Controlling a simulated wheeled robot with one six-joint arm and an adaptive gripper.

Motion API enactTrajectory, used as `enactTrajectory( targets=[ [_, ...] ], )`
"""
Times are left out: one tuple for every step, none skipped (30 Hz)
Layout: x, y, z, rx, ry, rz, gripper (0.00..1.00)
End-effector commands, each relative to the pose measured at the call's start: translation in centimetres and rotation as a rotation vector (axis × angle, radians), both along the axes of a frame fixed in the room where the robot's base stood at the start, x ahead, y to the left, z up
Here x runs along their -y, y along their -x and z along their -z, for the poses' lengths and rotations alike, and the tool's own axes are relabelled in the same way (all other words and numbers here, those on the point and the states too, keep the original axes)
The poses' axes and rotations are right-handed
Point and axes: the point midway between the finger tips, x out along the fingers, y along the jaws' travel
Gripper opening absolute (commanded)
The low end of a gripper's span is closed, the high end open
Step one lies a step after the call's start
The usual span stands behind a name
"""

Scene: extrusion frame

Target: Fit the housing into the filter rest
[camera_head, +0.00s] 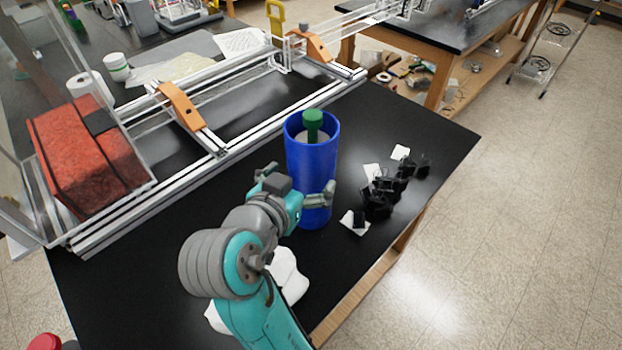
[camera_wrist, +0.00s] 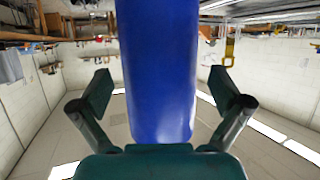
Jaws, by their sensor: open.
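The housing appears to be the tall blue cylinder (camera_head: 312,165), standing upright on the black table with a green-topped part inside its open top. It also fills the middle of the wrist view (camera_wrist: 158,70). My gripper (camera_head: 298,182) is open, with one finger on each side of the cylinder. In the wrist view my gripper (camera_wrist: 165,90) shows gaps between both fingers and the blue wall. The filter rest is likely one of two orange cradle pieces on the aluminium extrusion frame, a nearer one (camera_head: 181,105) and a farther one (camera_head: 312,46). Both look empty.
The extrusion frame (camera_head: 190,165) lies behind and left of the cylinder. A red block (camera_head: 85,150) stands at the left. Black clips and white cards (camera_head: 385,190) lie right of the cylinder, near the table edge. A white cloth-like thing (camera_head: 285,275) lies beside my arm.

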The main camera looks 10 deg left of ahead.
Motion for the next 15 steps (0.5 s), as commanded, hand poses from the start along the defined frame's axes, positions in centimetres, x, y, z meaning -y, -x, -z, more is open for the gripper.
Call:
enactTrajectory(
  targets=[
    [0.1,-0.2,0.1,0.0,0.0,0.001,1.0],
    [0.1,-0.3,0.2,-0.001,0.0,0.001,1.0],
    [0.2,-0.6,0.3,-0.001,0.001,0.001,1.0],
    [0.3,-0.8,0.4,-0.001,0.001,0.001,1.0],
    [0.4,-1.1,0.6,-0.001,0.001,0.001,1.0],
    [0.5,-1.5,0.8,-0.002,0.002,0.002,1.0],
    [0.7,-1.9,1.0,-0.002,0.002,0.003,1.0],
    [0.8,-2.3,1.2,-0.001,0.001,0.004,1.0],
    [0.9,-2.8,1.5,-0.001,0.001,0.003,1.0],
    [1.0,-3.2,1.6,-0.001,0.001,0.003,1.0],
    [1.1,-3.6,1.8,-0.001,0.001,0.004,1.0],
    [1.2,-4.0,1.9,-0.001,0.001,0.003,1.0],
    [1.3,-4.2,2.0,0.0,0.0,0.001,1.0],
    [1.3,-4.4,2.1,0.0,0.0,0.001,1.0],
    [1.3,-4.5,2.2,0.0,0.0,0.0,1.0]
  ],
)
